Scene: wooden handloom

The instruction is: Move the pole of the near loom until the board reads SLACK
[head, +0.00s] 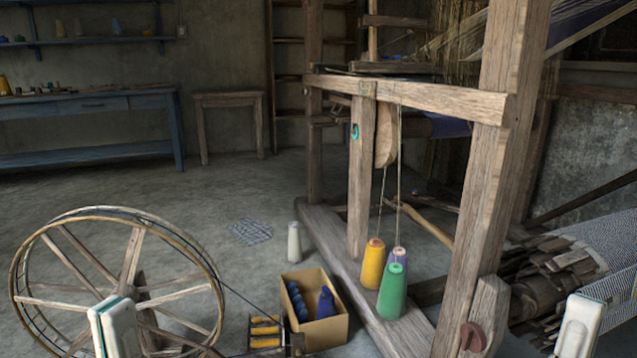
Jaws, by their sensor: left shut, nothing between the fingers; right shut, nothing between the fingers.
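The near loom (495,170) is a heavy wooden frame filling the right half of the head view. A thin light-brown pole (428,225) slants low behind its front post; I cannot tell if it is the task's pole. Another dark bar (585,200) slants at the right. No board with a reading is legible. My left gripper (116,326) is a white shape at the bottom left, in front of the spinning wheel. My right gripper (580,326) is at the bottom right, near the cloth. Both are shut and empty, apart from the poles; their lower parts are cut off.
A spinning wheel (78,225) stands at left. A cardboard box (330,333) of blue yarn and a pale cone (294,242) are on the floor. Yellow (374,266) and green (392,292) cones stand on the loom's base beam. Open floor lies behind the wheel.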

